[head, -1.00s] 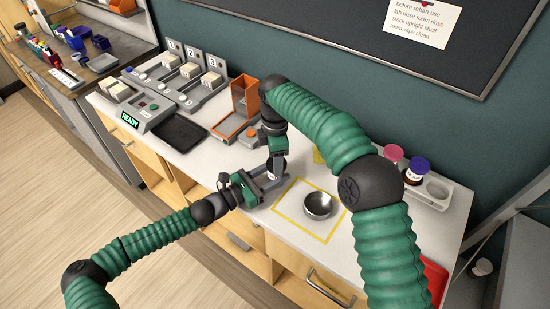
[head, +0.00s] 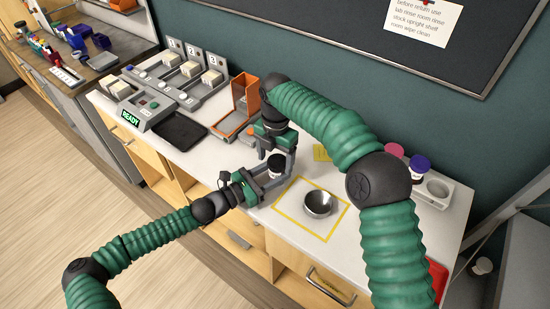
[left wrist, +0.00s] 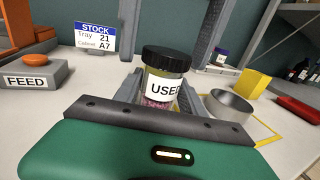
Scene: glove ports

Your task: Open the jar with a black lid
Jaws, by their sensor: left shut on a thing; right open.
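The jar with a black lid (left wrist: 162,85) stands upright in the left wrist view, with a white "USED" label and pinkish contents. The black lid (left wrist: 166,60) sits on it. In the head view the jar (head: 275,171) is at the left of the yellow square. My left gripper (head: 273,180) is shut on the jar's body from the front left. My right gripper (head: 277,150) is open and empty, just above and behind the lid. Its two dark fingers (left wrist: 168,28) stand apart behind the jar in the left wrist view.
A metal bowl (head: 318,204) sits inside the yellow taped square. A rack (head: 432,191) with pink-lidded and blue-lidded jars stands at the right. An orange holder (head: 243,95), a black tray (head: 178,131) and a numbered machine (head: 185,80) are to the left.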

